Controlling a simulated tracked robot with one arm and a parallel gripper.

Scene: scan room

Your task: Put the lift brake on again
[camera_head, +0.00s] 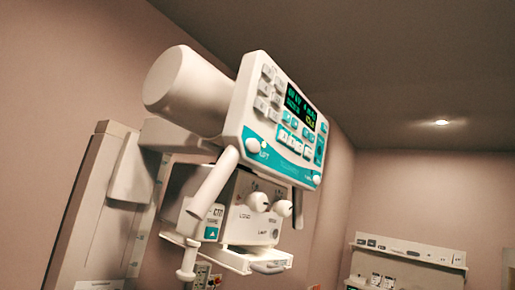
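The X-ray tube head hangs from a wall stand, left of centre. Its control panel (280,122) has a lit display and several buttons. A round white knob (252,145) sits at the panel's lower left, beside a label that seems to read "LIFT". A similar knob (317,179) sits at the lower right; its label is too small to read. Whether the lift brake is on or off cannot be told. My gripper is not in view, and nothing touches the panel.
A pale handle bar (212,190) slopes down left of the panel. The collimator box (232,215) below carries two knobs (270,204) and a tray (250,260). The wall stand (97,210) is at left. A wall unit (410,252) is far right. Space right of the panel looks clear.

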